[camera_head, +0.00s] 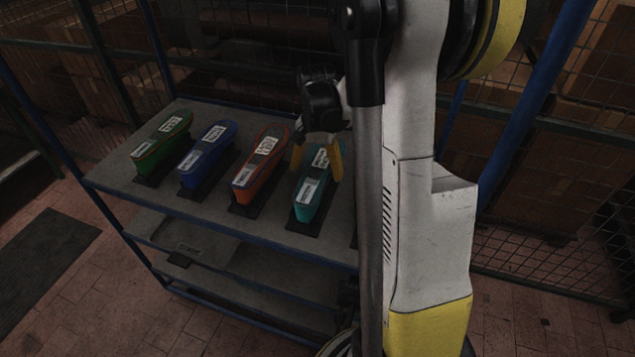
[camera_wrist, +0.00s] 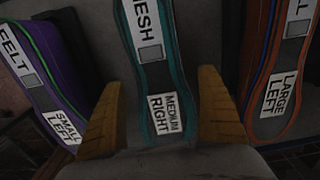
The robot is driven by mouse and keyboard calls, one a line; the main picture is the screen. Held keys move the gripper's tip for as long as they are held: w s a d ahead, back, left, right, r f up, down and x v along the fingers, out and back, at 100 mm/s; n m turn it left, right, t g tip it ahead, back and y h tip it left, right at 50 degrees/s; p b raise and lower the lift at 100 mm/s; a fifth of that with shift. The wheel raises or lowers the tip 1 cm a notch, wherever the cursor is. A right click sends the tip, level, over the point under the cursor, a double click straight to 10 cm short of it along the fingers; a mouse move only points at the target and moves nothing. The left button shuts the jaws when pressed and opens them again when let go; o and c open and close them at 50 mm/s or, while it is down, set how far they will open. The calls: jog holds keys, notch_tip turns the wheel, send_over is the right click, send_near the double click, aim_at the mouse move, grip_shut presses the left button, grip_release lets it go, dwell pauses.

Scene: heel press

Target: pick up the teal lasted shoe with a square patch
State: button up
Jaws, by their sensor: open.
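The teal lasted shoe (camera_head: 308,200) stands on a dark pad on the top shelf, partly covered by my gripper in the head view. In the wrist view the teal shoe (camera_wrist: 154,76) lies centred, with labels reading MESH and MEDIUM RIGHT and a grey square patch (camera_wrist: 151,54) between them. My gripper (camera_head: 317,172) is open, its yellow fingers over the far part of the shoe. In the wrist view my gripper (camera_wrist: 161,88) has one finger on each side of the shoe, with visible gaps. I cannot tell how far down the fingertips reach.
Orange (camera_head: 260,166), blue (camera_head: 207,155) and green (camera_head: 161,143) shoes stand leftward on the shelf top (camera_head: 120,175). A purple shoe (camera_wrist: 46,85) neighbours the teal one in the wrist view; my arm hides that side in the head view. Wire mesh stands behind.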

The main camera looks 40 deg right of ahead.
notch_tip(320, 180, down, 3)
jog(key=shift+w, duration=0.1)
jog(key=shift+r, duration=0.1)
jog(key=c, duration=1.6)
jog(key=shift+r, duration=0.1)
